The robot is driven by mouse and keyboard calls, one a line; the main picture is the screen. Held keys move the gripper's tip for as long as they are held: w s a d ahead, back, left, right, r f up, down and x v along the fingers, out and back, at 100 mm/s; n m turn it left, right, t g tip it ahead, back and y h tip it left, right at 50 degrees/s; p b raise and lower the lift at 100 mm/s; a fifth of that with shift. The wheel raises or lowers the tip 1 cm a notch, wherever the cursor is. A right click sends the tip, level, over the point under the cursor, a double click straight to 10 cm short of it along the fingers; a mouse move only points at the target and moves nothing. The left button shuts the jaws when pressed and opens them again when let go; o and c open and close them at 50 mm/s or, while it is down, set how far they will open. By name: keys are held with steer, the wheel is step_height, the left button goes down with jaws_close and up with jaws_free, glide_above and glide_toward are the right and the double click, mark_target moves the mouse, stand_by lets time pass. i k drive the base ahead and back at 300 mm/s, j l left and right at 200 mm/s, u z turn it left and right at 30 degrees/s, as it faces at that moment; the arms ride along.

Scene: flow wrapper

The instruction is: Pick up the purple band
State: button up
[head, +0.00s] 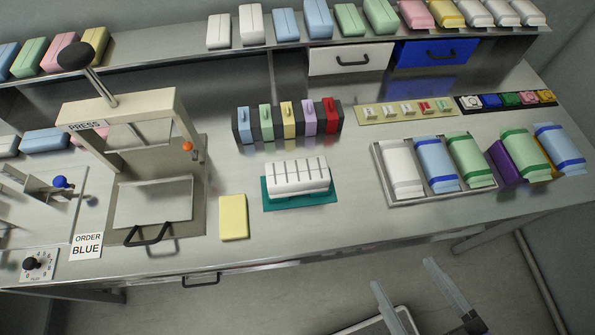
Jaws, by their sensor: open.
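No loose strip that I can clearly name a purple band shows. A lilac piece (309,115) stands upright in the dark rack (266,131), between a yellow and a red piece. A dark purple block (503,162) stands at the right, between the metal tray (384,177) and a green-banded pack (525,154); packs partly hide it. I cannot tell whether either is the band. My gripper (403,272) is open and empty at the bottom right, in front of the bench's front edge and apart from both purple things.
A black strip (466,104) with several small coloured pieces lies at the back right, beside a beige board (366,114). A white slotted block (297,177) on a teal base and a yellow block (233,217) stand mid-bench. The press (120,107) is at left.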

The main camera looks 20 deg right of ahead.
mark_target(311, 118)
steer(key=j+z, duration=0.15)
steer(key=j, duration=0.25)
steer(key=k+j+z, duration=0.15)
steer(key=j, duration=0.3)
steer(key=j+z, duration=0.2)
steer(key=j, duration=0.2)
steer(key=k+j+z, duration=0.15)
steer(key=j, duration=0.25)
steer(key=j+z, duration=0.15)
steer(key=j, duration=0.25)
steer(key=k+j+z, duration=0.15)
steer(key=j, duration=0.2)
